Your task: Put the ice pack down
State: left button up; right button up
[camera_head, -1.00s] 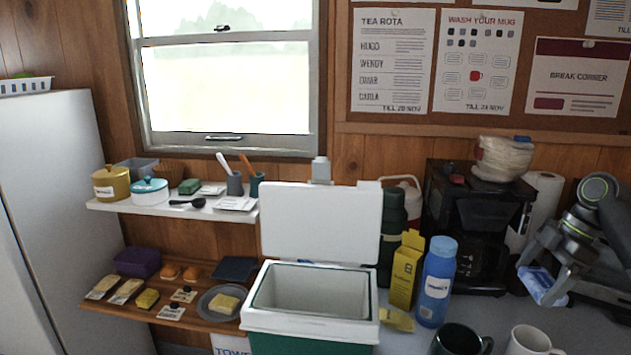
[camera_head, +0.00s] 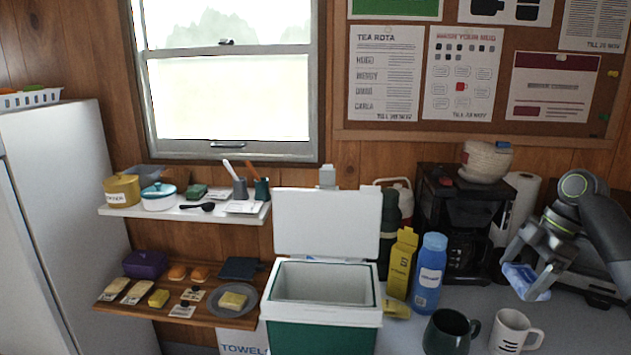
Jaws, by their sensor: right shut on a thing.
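My right gripper (camera_head: 528,268) is at the right of the view, shut on a pale blue ice pack (camera_head: 527,281). It holds the pack in the air above the counter, behind and above the white mug. The gripper fingers cover part of the pack. A green and white cool box (camera_head: 322,313) stands left of the middle with its white lid (camera_head: 327,222) raised. The inside that I can see looks empty, though its floor is partly hidden. My left gripper is not in view.
A dark mug (camera_head: 446,331) and a white mug (camera_head: 513,332) stand at the counter's front. A blue bottle (camera_head: 429,275) and a yellow carton (camera_head: 401,262) stand between cool box and coffee machine (camera_head: 464,225). Bare counter (camera_head: 590,325) shows at the right.

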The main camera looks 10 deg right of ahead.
aim_at(521, 275)
notch_tip(521, 275, up, 9)
jog(key=p, duration=0.8)
jog(key=shift+a, duration=0.1)
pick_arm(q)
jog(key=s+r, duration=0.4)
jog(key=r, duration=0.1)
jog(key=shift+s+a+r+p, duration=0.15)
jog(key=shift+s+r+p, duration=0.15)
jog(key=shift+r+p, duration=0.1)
pick_arm(e)
jog(key=shift+r, duration=0.4)
